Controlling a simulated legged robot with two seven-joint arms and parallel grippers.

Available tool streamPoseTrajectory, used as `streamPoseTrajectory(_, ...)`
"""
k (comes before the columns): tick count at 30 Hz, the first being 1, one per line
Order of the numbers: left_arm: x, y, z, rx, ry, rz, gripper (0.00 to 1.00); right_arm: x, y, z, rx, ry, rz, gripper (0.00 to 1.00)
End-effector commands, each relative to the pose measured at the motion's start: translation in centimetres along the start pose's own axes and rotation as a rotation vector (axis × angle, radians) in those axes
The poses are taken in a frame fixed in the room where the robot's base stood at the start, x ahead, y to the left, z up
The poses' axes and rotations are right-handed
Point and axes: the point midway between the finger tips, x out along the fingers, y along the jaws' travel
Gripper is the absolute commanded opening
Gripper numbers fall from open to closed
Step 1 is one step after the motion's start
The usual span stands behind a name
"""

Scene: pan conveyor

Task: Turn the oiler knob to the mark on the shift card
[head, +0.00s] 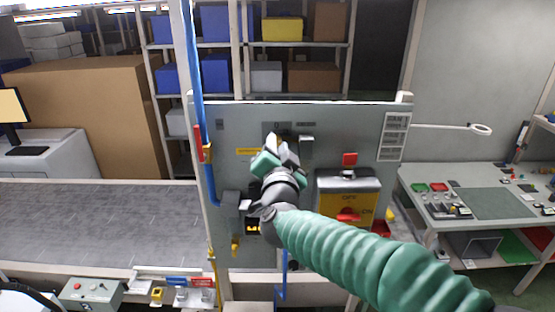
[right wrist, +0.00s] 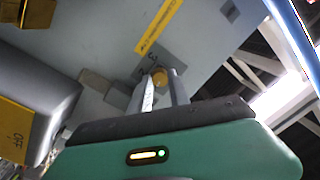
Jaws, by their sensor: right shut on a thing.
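My right gripper (head: 283,150) reaches in from the lower right to the upper part of the grey panel (head: 350,118). In the right wrist view its two fingers (right wrist: 158,88) are shut on a small brass-yellow round knob (right wrist: 160,75) on the panel. In the head view the gripper hides most of the knob. A white printed card (head: 394,136), likely the shift card, is at the panel's upper right; its text is too small to read. My left gripper is not in view.
A yellow switch box with a red handle (head: 349,215) is right of my wrist. A blue pipe with a red lever (head: 199,145) runs along the panel's left edge. A grey conveyor (head: 90,220) lies left, a workbench (head: 490,204) right. A control box (head: 92,293) sits in front.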

Motion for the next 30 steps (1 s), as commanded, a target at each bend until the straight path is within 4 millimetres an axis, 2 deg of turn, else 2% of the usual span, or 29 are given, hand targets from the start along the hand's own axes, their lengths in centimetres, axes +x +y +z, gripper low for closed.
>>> streamPoseTrajectory(1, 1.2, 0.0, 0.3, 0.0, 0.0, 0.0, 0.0, 0.0, 0.7, 0.9, 0.044, -0.007, 0.005, 0.0)
streamPoseTrajectory(9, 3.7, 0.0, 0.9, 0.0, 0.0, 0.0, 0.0, 0.0, 0.6, 1.0, 0.3, 0.005, 0.007, 0.0)
streamPoseTrajectory(30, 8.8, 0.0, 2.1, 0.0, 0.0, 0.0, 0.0, 0.0, 0.4, 1.0, 0.964, 0.037, 0.016, 0.0)
